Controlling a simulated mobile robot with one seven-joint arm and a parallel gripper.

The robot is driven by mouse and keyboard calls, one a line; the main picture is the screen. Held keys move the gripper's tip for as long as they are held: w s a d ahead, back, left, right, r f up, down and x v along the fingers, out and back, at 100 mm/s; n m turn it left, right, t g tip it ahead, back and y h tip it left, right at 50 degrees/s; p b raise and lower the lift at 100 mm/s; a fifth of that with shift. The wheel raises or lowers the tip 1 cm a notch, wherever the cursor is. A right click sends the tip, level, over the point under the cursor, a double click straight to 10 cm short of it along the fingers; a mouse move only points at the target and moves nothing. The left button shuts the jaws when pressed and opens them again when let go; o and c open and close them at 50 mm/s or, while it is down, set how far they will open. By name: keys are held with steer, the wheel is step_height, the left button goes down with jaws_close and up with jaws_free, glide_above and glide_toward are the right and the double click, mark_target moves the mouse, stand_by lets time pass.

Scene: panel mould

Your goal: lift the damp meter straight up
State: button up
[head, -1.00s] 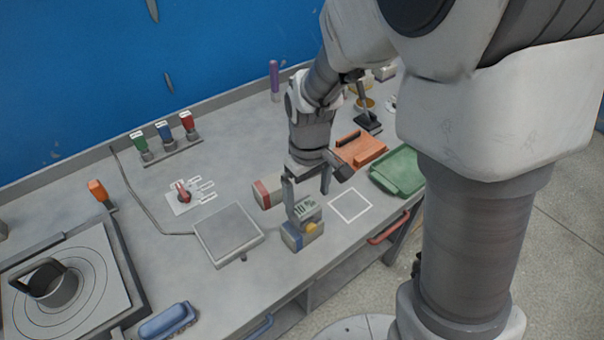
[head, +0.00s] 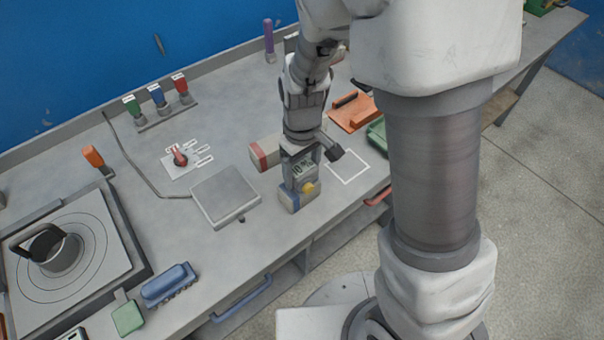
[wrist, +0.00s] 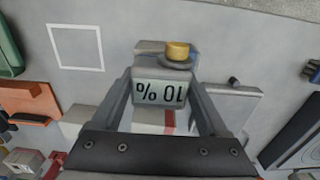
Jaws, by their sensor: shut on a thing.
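In the wrist view, the fingers of my gripper (wrist: 163,88) stand on either side of the meter. Its lower part is partly hidden there.
A red-banded block (head: 264,153) lies close behind the meter. The grey plate (head: 224,196) is to the left, and the white square outline (head: 348,166) on the right is empty. The bench's front edge is near.

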jaws_close()
steer(key=shift+r, duration=0.15)
